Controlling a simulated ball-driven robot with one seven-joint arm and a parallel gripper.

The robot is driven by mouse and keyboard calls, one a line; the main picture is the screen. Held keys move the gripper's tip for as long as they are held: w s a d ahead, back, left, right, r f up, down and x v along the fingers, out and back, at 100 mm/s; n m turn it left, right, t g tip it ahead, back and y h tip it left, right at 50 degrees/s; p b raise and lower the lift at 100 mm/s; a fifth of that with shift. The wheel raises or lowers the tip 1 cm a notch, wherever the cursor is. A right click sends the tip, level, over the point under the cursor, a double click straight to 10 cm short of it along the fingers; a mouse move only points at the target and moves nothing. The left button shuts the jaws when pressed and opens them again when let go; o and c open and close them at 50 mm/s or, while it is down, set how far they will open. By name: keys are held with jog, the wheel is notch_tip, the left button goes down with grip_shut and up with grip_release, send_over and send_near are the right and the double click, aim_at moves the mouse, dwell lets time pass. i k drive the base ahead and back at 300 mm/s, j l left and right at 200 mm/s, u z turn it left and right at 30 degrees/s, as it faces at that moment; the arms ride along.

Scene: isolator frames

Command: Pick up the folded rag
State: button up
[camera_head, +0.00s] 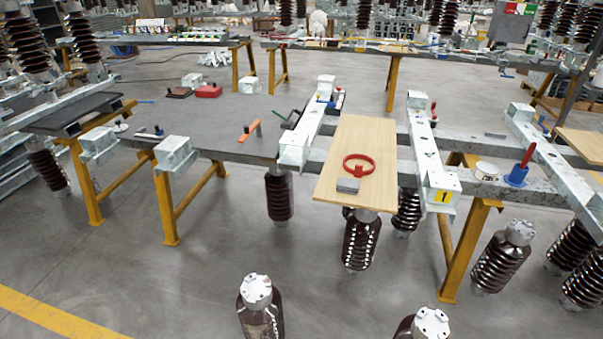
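A small grey flat item (348,185), which looks like the folded rag, lies near the front edge of a light wooden board (362,135). It is small in the view, so its folds cannot be made out. A red ring-shaped object (371,161) lies on the board just behind it, very close or touching. My gripper is not in view.
The board rests across steel beams between two whitish frame bars (309,125). Brown ribbed insulators (279,196) stand below and in front. A blue holder with a red handle (516,174) and a white roll (486,171) sit right. Grey floor (190,285) is open at front left.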

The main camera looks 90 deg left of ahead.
aim_at(344, 186)
jog(key=u, duration=2)
jog(key=i+j+z, duration=0.15)
jog(key=i+j, duration=1.3)
jog(key=j, duration=0.1)
